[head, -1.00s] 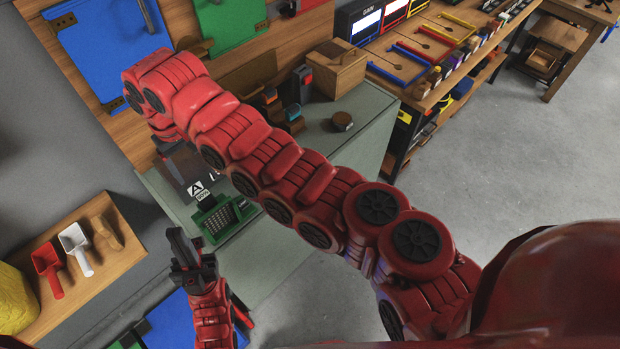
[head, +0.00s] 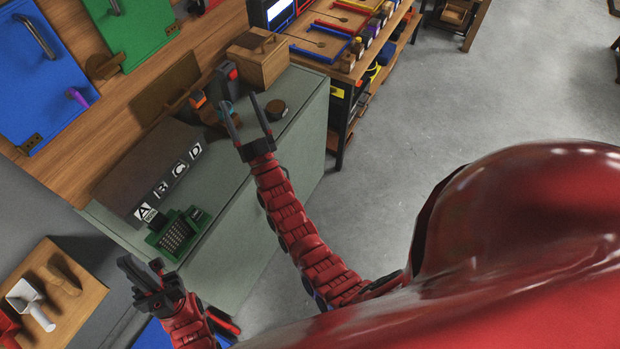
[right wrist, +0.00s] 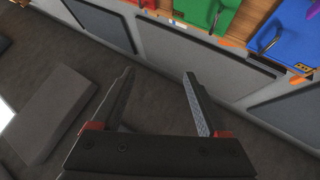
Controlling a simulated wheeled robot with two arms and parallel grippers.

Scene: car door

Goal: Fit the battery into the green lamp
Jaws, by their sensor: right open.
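A green, boxy thing with a grid face, which looks like the green lamp (head: 176,234), sits on the near left part of the grey-green counter (head: 232,178) in the head view. I cannot pick out the battery for certain; a small dark and red block (head: 228,80) stands at the counter's far end by the wooden box. My right gripper (head: 241,98) is open and empty over the far part of the counter. Its spread fingers also show in the right wrist view (right wrist: 158,80). My left gripper (head: 143,264) is near the counter's left front corner, below the lamp; its opening is unclear.
A dark block with panels lettered A to D (head: 150,172) lies along the counter's back. A wooden box (head: 257,60) and a small round dark thing (head: 276,108) are at the far end. Open floor lies right.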

